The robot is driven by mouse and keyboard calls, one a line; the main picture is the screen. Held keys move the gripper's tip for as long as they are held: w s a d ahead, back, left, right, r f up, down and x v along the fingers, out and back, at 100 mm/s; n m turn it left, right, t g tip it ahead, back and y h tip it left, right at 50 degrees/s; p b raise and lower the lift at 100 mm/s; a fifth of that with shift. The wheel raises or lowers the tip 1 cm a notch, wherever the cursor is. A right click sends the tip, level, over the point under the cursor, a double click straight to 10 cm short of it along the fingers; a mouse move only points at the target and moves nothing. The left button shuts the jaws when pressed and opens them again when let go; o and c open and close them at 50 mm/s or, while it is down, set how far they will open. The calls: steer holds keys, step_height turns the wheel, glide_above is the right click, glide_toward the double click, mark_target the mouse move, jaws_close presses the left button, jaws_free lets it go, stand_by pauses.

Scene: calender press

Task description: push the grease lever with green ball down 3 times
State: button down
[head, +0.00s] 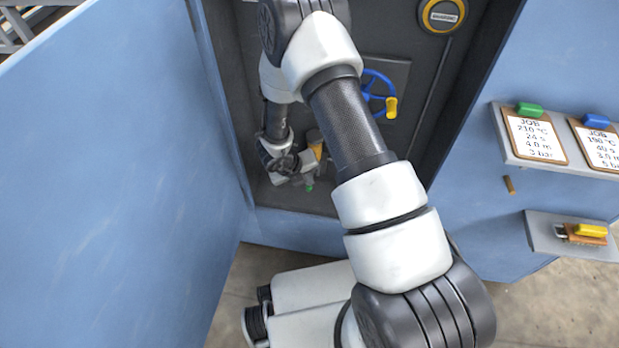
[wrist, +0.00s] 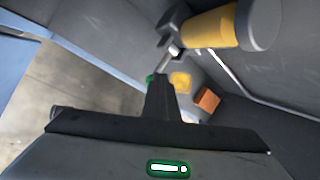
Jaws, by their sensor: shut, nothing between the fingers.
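The green ball of the grease lever (head: 309,187) shows as a small spot low in the open cabinet in the head view. In the wrist view only a sliver of the green ball (wrist: 149,78) shows beside my fingertips; my fingers hide the rest. A short metal rod (wrist: 172,54) runs from near the ball up to the grey pump body. The amber grease reservoir (wrist: 208,27) is at the top of the wrist view. My gripper (wrist: 160,80) is shut and empty, its tips at or very near the ball. I cannot tell whether they touch.
A blue hand wheel with a yellow knob (head: 391,107) is on the cabinet's back wall. The blue cabinet door (head: 110,160) stands open at left. An orange block (wrist: 207,99) and a yellow patch (wrist: 181,80) lie beyond my fingers. Shelves with job cards (head: 535,138) are at right.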

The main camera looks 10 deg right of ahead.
steer(key=shift+r, duration=0.1)
steer(key=shift+w+d+r+p, duration=0.1)
steer(key=shift+w+r+p, duration=0.15)
steer(key=shift+r+p, duration=0.4)
steer(key=shift+w+d+r+p, duration=0.1)
steer(key=shift+w+r+p, duration=0.1)
steer(key=shift+r+p, duration=0.4)
steer(key=shift+w+d+r+p, duration=0.1)
steer(key=shift+w+r+p, duration=0.15)
steer(key=shift+r+p, duration=0.4)
steer(key=r+p, duration=0.1)
steer(key=w+r+p, duration=0.1)
steer(key=r+p, duration=0.2)
steer(key=shift+w+d+r, duration=0.3)
steer(key=shift+d+r, duration=0.05)
stand_by(1.7)
